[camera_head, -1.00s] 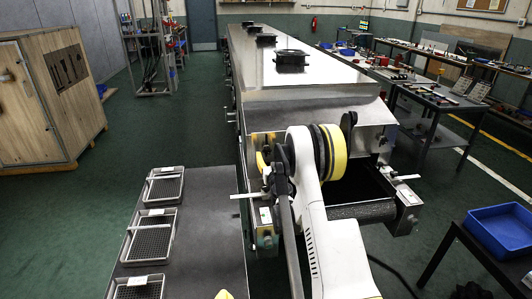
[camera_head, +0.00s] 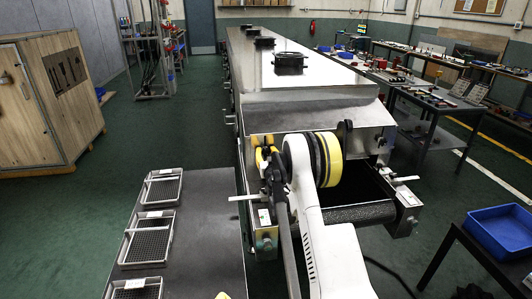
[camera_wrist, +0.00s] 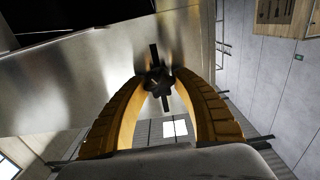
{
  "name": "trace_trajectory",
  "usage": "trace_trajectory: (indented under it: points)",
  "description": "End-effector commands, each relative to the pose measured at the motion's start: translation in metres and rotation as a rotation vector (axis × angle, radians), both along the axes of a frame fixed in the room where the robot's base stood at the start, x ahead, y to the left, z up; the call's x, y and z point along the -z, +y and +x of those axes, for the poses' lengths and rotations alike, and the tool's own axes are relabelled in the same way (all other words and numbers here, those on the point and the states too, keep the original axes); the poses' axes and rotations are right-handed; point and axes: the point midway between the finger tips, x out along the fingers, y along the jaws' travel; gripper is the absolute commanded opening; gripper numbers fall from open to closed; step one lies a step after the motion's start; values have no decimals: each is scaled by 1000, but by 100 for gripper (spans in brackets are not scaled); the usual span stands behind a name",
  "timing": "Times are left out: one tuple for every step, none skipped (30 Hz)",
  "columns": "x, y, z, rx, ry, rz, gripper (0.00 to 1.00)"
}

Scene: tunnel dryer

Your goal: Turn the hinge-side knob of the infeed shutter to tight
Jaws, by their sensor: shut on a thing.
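In the wrist view a black lobed knob (camera_wrist: 156,84) sits between the fingertips, against a shiny steel panel (camera_wrist: 75,85). Dark bars show above and below it. My gripper (camera_wrist: 158,76) has yellow ribbed fingers closed around the knob from both sides. In the head view my gripper (camera_head: 265,148) is at the left front corner of the dryer's infeed end, and my arm hides much of that corner and the knob. Another black knob (camera_head: 348,130) stands at the right of the infeed front. I cannot read how tight the held knob is.
The long steel dryer (camera_head: 305,80) runs backward from the infeed. A dark roller (camera_head: 362,212) lies right of my arm. A grey table (camera_head: 195,235) with wire trays (camera_head: 133,247) is at left. A blue bin (camera_head: 500,230) is at right. Green floor is free between.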

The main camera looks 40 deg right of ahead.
Motion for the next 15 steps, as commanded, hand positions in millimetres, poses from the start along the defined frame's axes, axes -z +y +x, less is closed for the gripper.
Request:
trace_trajectory:
  points:
    - [0, 0, 0, 0, -2, 5, 4]
    - [0, 0, 0, 0, -4, 9, 4]
    - [1, 0, 0, 0, -8, 16, 4]
    - [1, 0, 0, 0, -11, 23, 4]
    - [1, 0, 0, 0, -15, 31, 4]
    - [1, 0, 0, 0, -22, 45, 4]
    - [1, 0, 0, 0, -27, 57, 4]
    - [1, 0, 0, 0, -34, 71, 4]
    - [1, 0, 0, 0, -44, 91, 4]
    - [2, -1, 0, 0, -52, 108, 4]
    - [2, -1, 0, 0, -62, 128, 4]
    - [2, -1, 0, 0, -75, 155, 4]
    - [2, -1, -1, 0, -85, 176, 4]
    - [2, -1, -1, 0, -96, 198, 4]
    - [2, -1, -1, 0, -111, 230, 4]
